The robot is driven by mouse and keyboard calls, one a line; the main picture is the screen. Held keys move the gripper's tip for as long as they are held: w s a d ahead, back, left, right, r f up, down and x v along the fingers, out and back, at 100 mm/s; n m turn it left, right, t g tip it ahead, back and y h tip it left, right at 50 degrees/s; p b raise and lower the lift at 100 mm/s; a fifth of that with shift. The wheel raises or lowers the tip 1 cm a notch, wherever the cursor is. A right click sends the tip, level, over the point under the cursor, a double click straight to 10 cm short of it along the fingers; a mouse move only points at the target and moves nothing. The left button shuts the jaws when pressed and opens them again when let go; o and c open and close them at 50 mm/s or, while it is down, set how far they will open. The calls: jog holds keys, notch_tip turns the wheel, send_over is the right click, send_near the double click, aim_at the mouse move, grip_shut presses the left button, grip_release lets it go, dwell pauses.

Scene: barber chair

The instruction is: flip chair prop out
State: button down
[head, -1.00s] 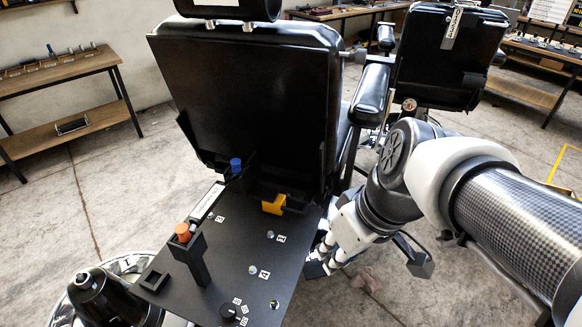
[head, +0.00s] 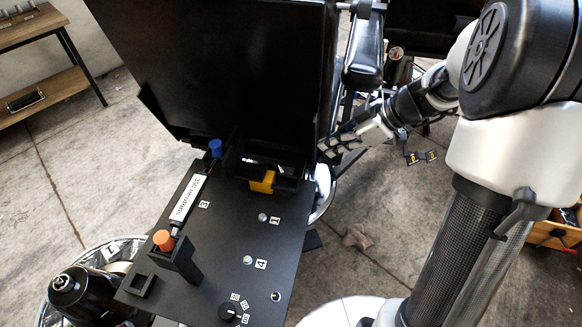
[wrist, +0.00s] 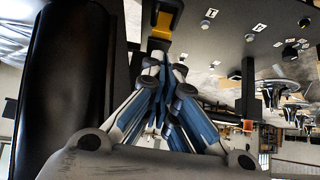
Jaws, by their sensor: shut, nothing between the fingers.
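The barber chair's black back panel (head: 230,70) stands upright behind a black plate (head: 215,240). A yellow block (head: 263,182) sits in a black bracket at the panel's foot; it also shows beyond my fingertips in the wrist view (wrist: 162,22). A labelled strut (head: 187,198) runs between a blue knob (head: 215,147) and an orange knob (head: 164,240). I cannot tell which part is the prop. My gripper (head: 328,148) is shut and empty beside the panel's lower right edge. Its fingertips (wrist: 165,62) point toward the bracket; whether they touch anything is unclear.
A padded armrest (head: 363,50) stands just above and behind my gripper. A round black-topped base (head: 85,295) is at lower left. A wooden bench (head: 60,55) is at upper left. A dial (head: 230,311) and small studs are on the plate. Floor to the left is clear.

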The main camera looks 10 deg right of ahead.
aim_at(293, 177)
jog(key=shift+s, duration=0.1)
jog(key=b+x, duration=0.3)
jog(key=x, duration=1.6)
jog(key=shift+a+f, duration=0.3)
jog(key=shift+d+f, duration=0.2)
jog(key=shift+d, duration=0.05)
jog(key=shift+s+d+f, duration=0.1)
jog(key=shift+s+d, duration=0.3)
jog(key=shift+d, duration=0.3)
jog(key=shift+s+d+f, duration=0.1)
jog(key=shift+s+d, duration=0.3)
jog(key=shift+d, duration=0.3)
jog(key=shift+b, duration=0.3)
